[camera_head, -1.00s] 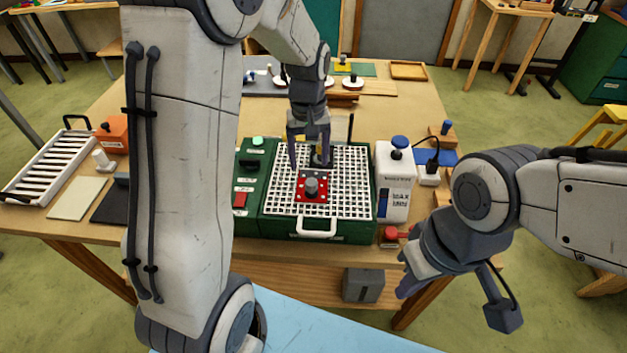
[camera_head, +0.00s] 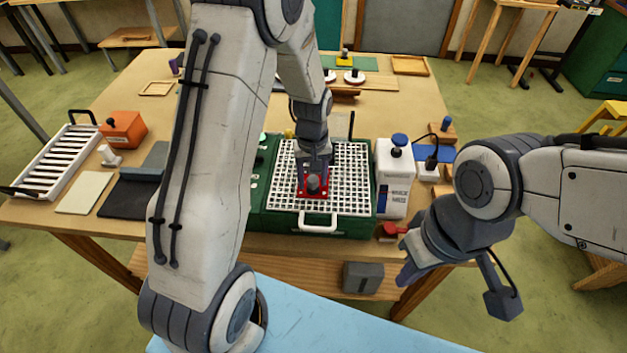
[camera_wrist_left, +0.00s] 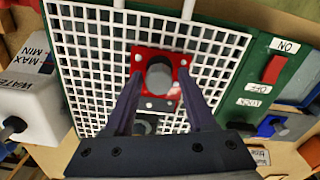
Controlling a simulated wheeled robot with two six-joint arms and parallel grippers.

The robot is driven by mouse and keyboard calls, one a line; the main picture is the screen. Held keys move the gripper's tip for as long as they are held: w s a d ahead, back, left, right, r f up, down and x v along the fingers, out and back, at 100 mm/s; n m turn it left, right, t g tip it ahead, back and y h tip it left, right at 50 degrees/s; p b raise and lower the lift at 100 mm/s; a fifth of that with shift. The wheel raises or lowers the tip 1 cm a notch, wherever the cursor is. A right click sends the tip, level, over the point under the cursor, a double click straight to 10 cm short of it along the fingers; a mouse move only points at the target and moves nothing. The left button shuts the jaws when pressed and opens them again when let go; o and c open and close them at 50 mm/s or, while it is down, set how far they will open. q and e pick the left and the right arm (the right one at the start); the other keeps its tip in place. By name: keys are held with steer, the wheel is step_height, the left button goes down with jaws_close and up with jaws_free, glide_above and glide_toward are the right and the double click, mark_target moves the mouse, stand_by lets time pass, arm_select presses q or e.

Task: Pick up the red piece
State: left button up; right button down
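The red piece (camera_head: 324,194) is a flat red square with a grey knob on top, lying on the white grid of the green machine. In the left wrist view the red piece (camera_wrist_left: 168,66) lies just beyond my fingertips, its grey knob near the middle between them. My left gripper (camera_head: 313,188) is over it with its fingers apart; the left wrist view shows both fingers (camera_wrist_left: 160,85) spread with nothing held. Whether the fingertips touch the piece, I cannot tell. My right gripper (camera_head: 445,275) is off the table's front right; its fingers are partly hidden.
The white grid (camera_head: 350,165) tops the green machine (camera_head: 270,222), with a white handle (camera_head: 318,226) in front. A white water container (camera_head: 395,180) stands close to its right. A white rack (camera_head: 58,160) and an orange box (camera_head: 123,130) are at the left.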

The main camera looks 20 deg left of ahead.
mark_target(314, 177)
arm_select(q)
jaws_close()
steer(key=shift+r, duration=0.15)
steer(key=shift+w+r+b, duration=0.1)
steer(key=shift+r+b, duration=0.3)
steer(key=shift+r, duration=0.2)
steer(key=r, duration=0.1)
steer(key=r+b, duration=0.1)
steer(key=shift+d+r, duration=0.2)
steer(key=shift+r, duration=0.2)
steer(key=s+d+r+b, duration=0.3)
steer(key=d+r, duration=0.3)
steer(key=d, duration=0.5)
steer(key=shift+s+r, duration=0.15)
steer(key=shift+r, duration=0.25)
